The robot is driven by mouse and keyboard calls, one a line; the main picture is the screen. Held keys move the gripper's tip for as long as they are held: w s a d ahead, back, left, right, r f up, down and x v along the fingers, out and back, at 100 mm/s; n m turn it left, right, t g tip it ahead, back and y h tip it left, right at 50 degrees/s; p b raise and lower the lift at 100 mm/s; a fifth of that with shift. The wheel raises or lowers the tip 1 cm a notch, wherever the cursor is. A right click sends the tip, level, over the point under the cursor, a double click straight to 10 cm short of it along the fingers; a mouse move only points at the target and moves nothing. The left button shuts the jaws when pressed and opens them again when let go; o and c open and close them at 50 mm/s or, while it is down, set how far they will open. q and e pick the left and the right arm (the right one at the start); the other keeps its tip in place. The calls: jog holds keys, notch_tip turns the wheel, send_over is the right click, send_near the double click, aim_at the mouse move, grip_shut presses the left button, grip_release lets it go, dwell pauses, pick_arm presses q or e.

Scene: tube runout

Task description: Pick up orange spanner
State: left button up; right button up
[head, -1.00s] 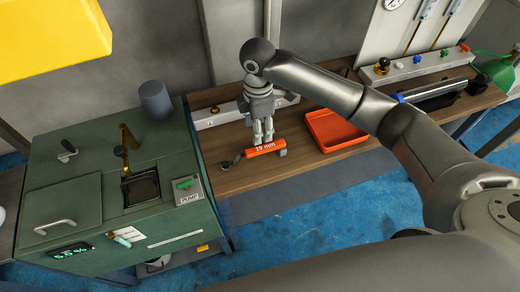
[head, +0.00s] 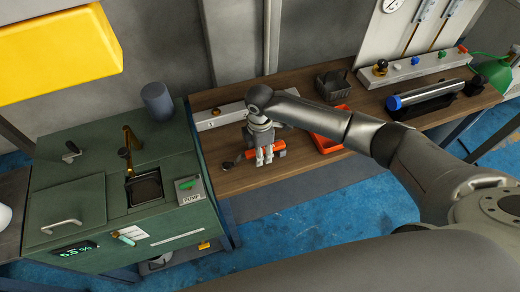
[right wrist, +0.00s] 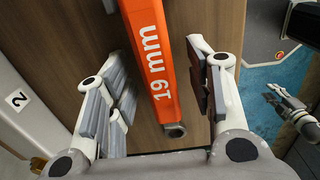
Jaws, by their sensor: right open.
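The orange spanner (head: 280,146) lies on the wooden bench near its front edge, partly hidden behind my right gripper in the head view. In the right wrist view the spanner (right wrist: 152,60) shows its orange handle marked "19 mm" and a grey end. My right gripper (head: 264,160) points down at the spanner in the head view. In the right wrist view the right gripper (right wrist: 162,95) is open, with one finger on each side of the handle and a gap to both.
A red-orange tray (head: 326,145) stands right of the spanner, partly behind my arm. A dark basket (head: 333,85) stands behind it. The green machine (head: 110,190) with a PUMP switch is at the left. A blue-ended cylinder (head: 428,96) lies at the bench's right.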

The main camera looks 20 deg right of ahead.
grip_shut()
jog(key=shift+r, duration=0.1)
dwell(0.3)
jog(key=shift+r, duration=0.6)
jog(key=s+a+r+b, duration=0.3)
jog(key=s+a+r, duration=0.5)
jog(key=s+r, duration=0.3)
jog(key=shift+a+r, duration=0.3)
jog(key=shift+r, duration=0.05)
